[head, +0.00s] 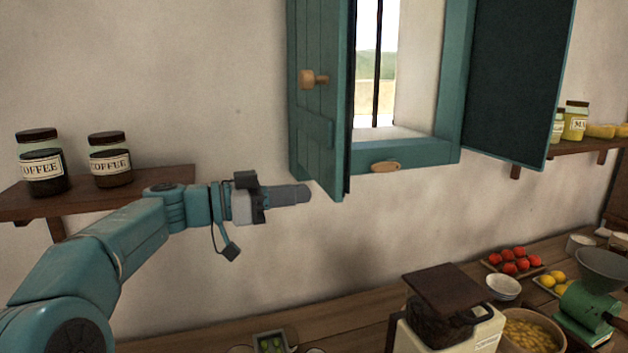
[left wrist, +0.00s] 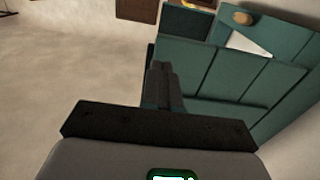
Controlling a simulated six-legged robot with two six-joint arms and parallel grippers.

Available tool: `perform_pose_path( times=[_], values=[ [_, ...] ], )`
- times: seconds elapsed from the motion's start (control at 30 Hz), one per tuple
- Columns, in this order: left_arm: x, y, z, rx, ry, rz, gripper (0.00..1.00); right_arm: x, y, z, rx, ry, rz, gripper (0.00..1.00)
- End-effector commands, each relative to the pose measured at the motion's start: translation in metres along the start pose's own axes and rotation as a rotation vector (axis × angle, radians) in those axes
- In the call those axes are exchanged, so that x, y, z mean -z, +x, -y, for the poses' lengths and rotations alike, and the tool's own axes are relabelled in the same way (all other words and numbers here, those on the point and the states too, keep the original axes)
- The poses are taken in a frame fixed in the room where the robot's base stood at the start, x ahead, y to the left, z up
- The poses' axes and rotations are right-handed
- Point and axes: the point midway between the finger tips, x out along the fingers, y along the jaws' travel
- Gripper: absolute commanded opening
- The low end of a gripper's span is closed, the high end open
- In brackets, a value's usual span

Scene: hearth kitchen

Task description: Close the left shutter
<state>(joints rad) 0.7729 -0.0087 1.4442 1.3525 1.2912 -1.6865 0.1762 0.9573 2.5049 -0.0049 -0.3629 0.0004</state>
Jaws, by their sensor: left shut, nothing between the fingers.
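The left shutter (head: 318,130) is a teal plank panel with a round wooden knob (head: 310,79). It stands swung open at the left of the window, jutting into the room. My left gripper (head: 306,194) is shut and empty, beside the shutter's lower part on its left. Whether it touches the shutter cannot be told. In the left wrist view, the shut fingers (left wrist: 162,82) show before the teal planks of the shutter (left wrist: 230,78). My right gripper is not in view.
The teal window frame (head: 452,85) has a wooden catch (head: 385,167) at its bottom. The right shutter (head: 515,80) is also open. A shelf (head: 100,199) with two coffee jars is at left. A cluttered counter (head: 340,325) runs below, with a mill (head: 450,310).

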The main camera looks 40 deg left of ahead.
Motion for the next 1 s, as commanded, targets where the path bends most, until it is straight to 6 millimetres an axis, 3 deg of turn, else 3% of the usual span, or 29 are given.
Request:
perform_pose_path(
  times=[0.1,0.3,1.0],
  values=[
    [0.003,0.020,0.000,-0.004,-0.003,0.000,0.00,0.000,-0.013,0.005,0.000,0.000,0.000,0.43],
    [0.001,0.037,0.003,-0.001,-0.002,-0.001,0.00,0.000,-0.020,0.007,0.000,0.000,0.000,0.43],
    [-0.002,0.047,0.010,0.013,0.000,0.001,0.00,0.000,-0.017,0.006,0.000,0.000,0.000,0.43]
  ],
)
